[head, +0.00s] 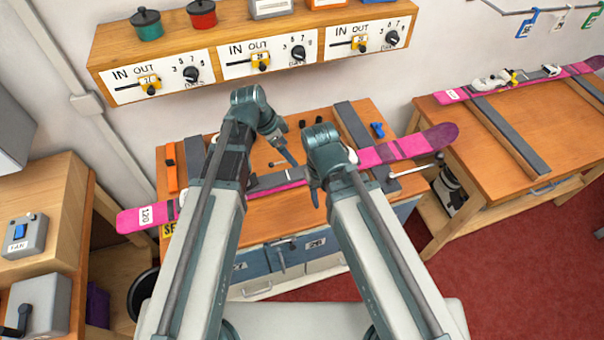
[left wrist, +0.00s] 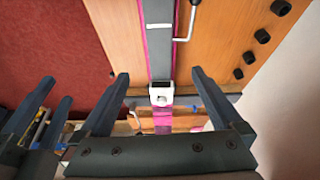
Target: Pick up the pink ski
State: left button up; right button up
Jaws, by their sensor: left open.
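A pink ski (head: 400,150) lies across the middle bench in the head view, its left end marked 120. My arms cover parts of its middle. In the left wrist view the ski (left wrist: 163,120) runs away between my left fingers, with a grey strip and a white fitting (left wrist: 161,95) on it. My left gripper (head: 289,157) is open above the ski's middle; its two fingers (left wrist: 160,74) show apart with nothing held. My right gripper (head: 316,195) is near the ski, mostly hidden behind its own wrist, so its jaws are unclear.
Another pink ski (head: 580,70) with bindings lies on the right bench (head: 555,130). Grey supports (head: 352,124) cross the middle bench. An orange tool (head: 171,167) and a blue clamp (head: 377,130) lie on it. A shelf with dials (head: 260,62) hangs above.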

pick_arm(q)
jog(key=b, duration=0.8)
send_over(301, 171)
jog(key=shift+m, duration=0.3)
jog(key=f, duration=0.7)
jog(key=shift+s+a+f, duration=0.1)
jog(key=shift+a+f, duration=0.2)
jog(key=shift+a, duration=0.1)
jog(key=shift+d+f, duration=0.1)
jog(key=shift+f, duration=0.1)
jog(key=f+b, duration=0.4)
jog(key=shift+d+f+b, duration=0.25)
jog(key=shift+f+b, duration=0.05)
jog(key=shift+b, duration=0.05)
jog(key=shift+d+f+b, duration=0.25)
jog(key=shift+f+b, duration=0.15)
jog(key=shift+r, duration=0.1)
